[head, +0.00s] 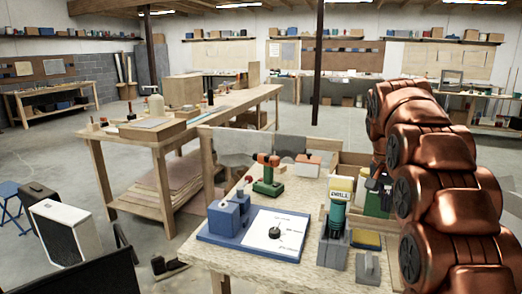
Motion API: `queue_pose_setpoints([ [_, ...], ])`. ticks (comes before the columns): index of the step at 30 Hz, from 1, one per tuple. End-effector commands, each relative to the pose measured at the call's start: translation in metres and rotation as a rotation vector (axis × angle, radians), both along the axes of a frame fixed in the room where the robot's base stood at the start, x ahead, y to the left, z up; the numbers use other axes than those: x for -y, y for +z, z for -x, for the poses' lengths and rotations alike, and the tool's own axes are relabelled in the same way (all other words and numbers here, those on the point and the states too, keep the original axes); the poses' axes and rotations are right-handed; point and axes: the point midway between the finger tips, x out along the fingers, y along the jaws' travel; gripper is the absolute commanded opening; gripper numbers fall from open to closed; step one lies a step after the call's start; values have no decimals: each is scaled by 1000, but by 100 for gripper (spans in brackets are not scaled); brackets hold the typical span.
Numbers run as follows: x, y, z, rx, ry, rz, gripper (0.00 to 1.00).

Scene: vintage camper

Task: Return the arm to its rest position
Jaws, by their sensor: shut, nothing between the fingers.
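My copper arm (440,190) stands folded along the right side of the head view, with its large joints stacked one above another. Its far end drops behind the nearer joints. A dark shape just below that end, over the workbench, appears to be my gripper (379,184). It is small and partly hidden by the arm, and its fingers are hard to make out. I see nothing held in it.
A longer wooden bench (188,128) stands behind.

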Motion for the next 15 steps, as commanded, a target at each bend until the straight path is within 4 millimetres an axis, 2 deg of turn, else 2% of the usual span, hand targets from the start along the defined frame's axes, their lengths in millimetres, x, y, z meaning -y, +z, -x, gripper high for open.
queue_pose_setpoints([
  [1,-7,2,14,-14,27,-6,0],
  [5,-23,0,42,-40,96,-20,0],
  [15,-62,-19,129,-119,275,-69,0],
])
